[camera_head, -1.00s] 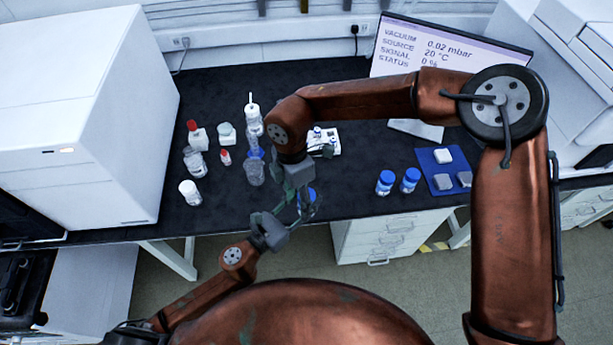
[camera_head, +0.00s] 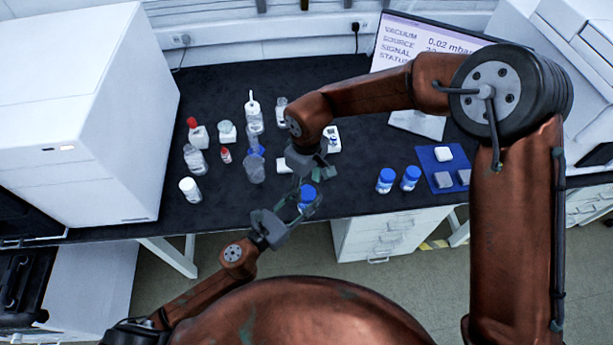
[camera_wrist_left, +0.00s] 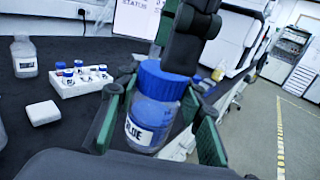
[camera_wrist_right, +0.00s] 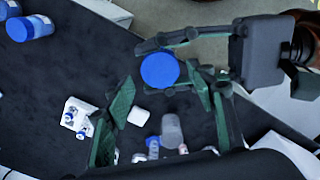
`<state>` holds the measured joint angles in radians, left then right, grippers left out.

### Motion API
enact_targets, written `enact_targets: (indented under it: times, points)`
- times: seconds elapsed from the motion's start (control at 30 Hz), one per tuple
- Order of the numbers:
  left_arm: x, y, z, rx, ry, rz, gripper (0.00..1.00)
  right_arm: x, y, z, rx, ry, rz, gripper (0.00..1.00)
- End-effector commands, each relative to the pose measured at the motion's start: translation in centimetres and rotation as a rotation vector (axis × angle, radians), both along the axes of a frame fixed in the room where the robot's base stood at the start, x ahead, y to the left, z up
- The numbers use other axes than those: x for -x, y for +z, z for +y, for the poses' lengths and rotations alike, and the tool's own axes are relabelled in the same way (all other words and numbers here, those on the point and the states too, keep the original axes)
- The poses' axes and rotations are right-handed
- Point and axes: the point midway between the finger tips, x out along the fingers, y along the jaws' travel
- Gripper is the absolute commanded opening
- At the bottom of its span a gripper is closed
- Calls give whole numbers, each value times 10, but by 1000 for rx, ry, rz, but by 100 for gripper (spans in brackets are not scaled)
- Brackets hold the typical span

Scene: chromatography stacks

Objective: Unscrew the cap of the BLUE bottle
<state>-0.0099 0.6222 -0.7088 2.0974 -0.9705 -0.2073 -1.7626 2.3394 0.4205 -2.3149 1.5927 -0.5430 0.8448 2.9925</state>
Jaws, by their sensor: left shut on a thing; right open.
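The blue bottle (camera_wrist_left: 152,118) is upright in the left wrist view, clear-bodied with a "BLUE" label and its blue cap (camera_wrist_left: 160,82) on top. My left gripper (camera_head: 298,208) is shut on the bottle's body, just off the bench's front edge. My right gripper (camera_head: 312,172) is open and empty, close to the bottle on its bench side. In the right wrist view the cap (camera_wrist_right: 160,70) shows beyond and between my right gripper's spread fingers (camera_wrist_right: 166,108), apart from them. The dark right gripper also stands behind the cap in the left wrist view.
Two other blue-capped bottles (camera_head: 386,181) (camera_head: 410,178) stand to the right, beside a blue mat (camera_head: 434,159). Several bottles, some red-capped or white-capped (camera_head: 190,189), stand at the left. A white vial rack (camera_wrist_left: 82,84) and a small white block (camera_wrist_left: 43,113) lie on the bench.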

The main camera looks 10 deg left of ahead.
Motion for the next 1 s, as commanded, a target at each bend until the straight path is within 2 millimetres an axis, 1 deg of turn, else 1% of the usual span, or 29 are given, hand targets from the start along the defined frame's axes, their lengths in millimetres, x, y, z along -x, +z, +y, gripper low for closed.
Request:
enact_targets:
  times: [0.03,0.1,0.23,0.4,0.6,0.67,1.0]
  points:
    - [0,1,0,1,0,-1,0,1,-8,0,1,1,2,51]
    - [0,1,0,1,0,-1,0,0,-17,0,0,1,1,51]
    - [0,1,0,1,0,-1,0,0,-29,0,1,3,1,51]
    - [0,1,0,1,0,-1,0,0,-34,0,-1,3,-1,51]
    - [0,1,0,1,0,-1,0,0,-34,0,-1,3,-1,51]
    - [0,1,0,1,0,-1,0,0,-34,0,-1,3,-1,47]
    - [0,1,0,1,0,-1,0,0,-34,0,-1,3,-1,24]
